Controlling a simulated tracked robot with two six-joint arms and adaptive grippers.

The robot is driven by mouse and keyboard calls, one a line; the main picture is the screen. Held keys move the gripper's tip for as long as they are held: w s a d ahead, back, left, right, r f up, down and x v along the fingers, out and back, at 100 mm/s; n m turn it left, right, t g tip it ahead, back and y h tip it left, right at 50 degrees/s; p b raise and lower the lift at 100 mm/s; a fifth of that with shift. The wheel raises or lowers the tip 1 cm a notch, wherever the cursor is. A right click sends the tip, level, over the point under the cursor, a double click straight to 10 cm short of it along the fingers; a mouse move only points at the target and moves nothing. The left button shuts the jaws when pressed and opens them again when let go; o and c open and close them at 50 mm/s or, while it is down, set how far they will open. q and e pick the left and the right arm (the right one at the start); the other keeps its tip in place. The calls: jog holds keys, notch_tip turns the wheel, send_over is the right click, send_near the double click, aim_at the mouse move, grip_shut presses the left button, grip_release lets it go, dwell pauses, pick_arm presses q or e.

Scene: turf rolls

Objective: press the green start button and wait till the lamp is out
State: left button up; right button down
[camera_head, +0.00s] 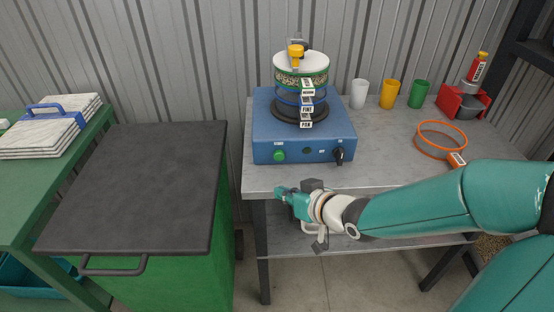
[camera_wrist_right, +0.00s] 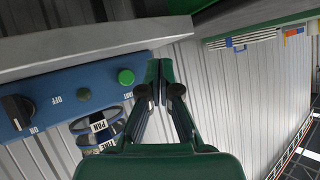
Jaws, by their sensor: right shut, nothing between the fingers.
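The green start button (camera_head: 280,155) is at the left of the front panel of a blue sieve shaker (camera_head: 262,133); it also shows in the right wrist view (camera_wrist_right: 126,77). A small round lamp (camera_head: 307,151) right of it looks dark; it also looks dark in the wrist view (camera_wrist_right: 83,94). My right gripper (camera_head: 280,190) is shut and empty, in front of and below the button at the table's front edge. In the wrist view its fingertips (camera_wrist_right: 157,78) appear beside the button, with a gap between. My left gripper is in neither view.
A black switch knob (camera_head: 339,155) is at the panel's right. A sieve stack (camera_head: 302,85) stands on the shaker. Cups (camera_head: 389,94), an orange-rimmed sieve (camera_head: 441,140) and a red holder (camera_head: 462,103) are to the right. A dark-topped green cabinet (camera_head: 150,180) stands left.

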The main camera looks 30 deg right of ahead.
aim_at(279, 155)
jog(key=w+d+p, duration=0.1)
jog(key=w, duration=0.1)
jog(key=w+d+p, duration=0.1)
jog(key=w, duration=0.1)
jog(key=w+d+p, duration=0.1)
jog(key=w, duration=0.1)
jog(key=shift+d, duration=0.3)
jog(key=shift+w+d+p, duration=0.3)
jog(key=shift+w+d, duration=0.2)
jog(key=shift+w, duration=0.25)
dwell(0.9)
jog(key=shift+w+d, duration=0.2)
jog(key=shift+w, duration=0.05)
